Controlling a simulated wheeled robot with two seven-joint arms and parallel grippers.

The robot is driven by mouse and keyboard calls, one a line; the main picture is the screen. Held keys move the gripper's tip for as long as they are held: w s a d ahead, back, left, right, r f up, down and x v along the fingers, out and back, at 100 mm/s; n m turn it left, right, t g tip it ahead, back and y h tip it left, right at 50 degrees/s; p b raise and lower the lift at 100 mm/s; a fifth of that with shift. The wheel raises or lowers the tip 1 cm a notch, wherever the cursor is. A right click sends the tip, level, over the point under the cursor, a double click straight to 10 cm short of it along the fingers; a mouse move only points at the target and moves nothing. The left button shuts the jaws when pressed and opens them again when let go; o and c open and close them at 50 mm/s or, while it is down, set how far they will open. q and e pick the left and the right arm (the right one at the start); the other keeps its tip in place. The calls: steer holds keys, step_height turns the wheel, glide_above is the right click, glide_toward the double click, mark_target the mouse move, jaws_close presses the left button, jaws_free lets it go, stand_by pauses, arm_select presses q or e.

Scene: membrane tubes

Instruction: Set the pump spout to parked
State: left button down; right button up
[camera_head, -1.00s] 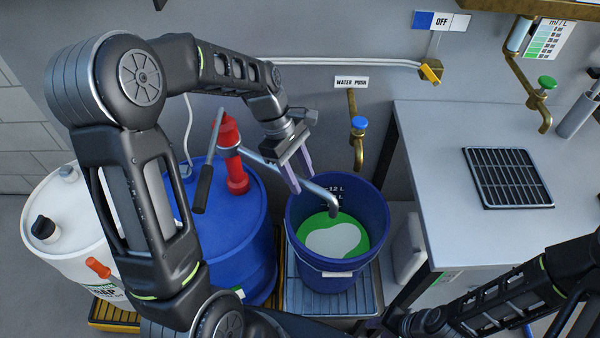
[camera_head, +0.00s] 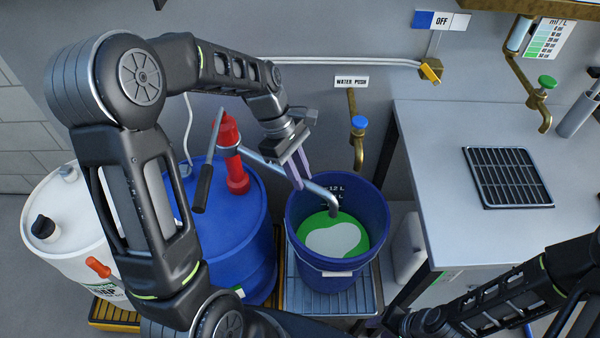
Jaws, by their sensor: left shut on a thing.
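The pump is a red body (camera_head: 235,165) on top of a blue drum (camera_head: 228,220). Its grey spout (camera_head: 331,194) runs to the right and bends down over the blue bucket (camera_head: 337,264). The bucket holds green and whitish liquid. My left gripper (camera_head: 294,174) is shut on the spout, between the pump body and the bend. The pump's lever with a dark grip (camera_head: 203,188) hangs to the left of the red body. Of my right arm only links show at the lower right; its gripper is not clearly visible.
A white drum (camera_head: 70,215) stands left of the blue drum. A brass tap with a blue knob (camera_head: 358,123) is on the wall behind the bucket. A grey bench (camera_head: 430,175) with a black grate (camera_head: 508,178) is at the right. The bucket stands on a grey ribbed tray (camera_head: 368,295).

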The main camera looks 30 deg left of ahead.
arm_select(q)
steer(key=shift+s, duration=0.15)
stand_by(0.8)
steer(key=s+a+m+g, duration=0.1)
steer(key=s+a+m, duration=0.1)
steer(key=s, duration=0.3)
steer(key=s+a+m+g+y+p, duration=0.1)
steer(key=s+a+m, duration=0.1)
steer(key=s+m, duration=0.2)
steer(key=shift+s+a, duration=0.25)
steer(key=shift+s, duration=0.45)
steer(key=c, duration=1.3)
jaws_free()
steer(key=shift+r, duration=0.1)
steer(key=v, duration=0.7)
steer(key=shift+r, duration=0.3)
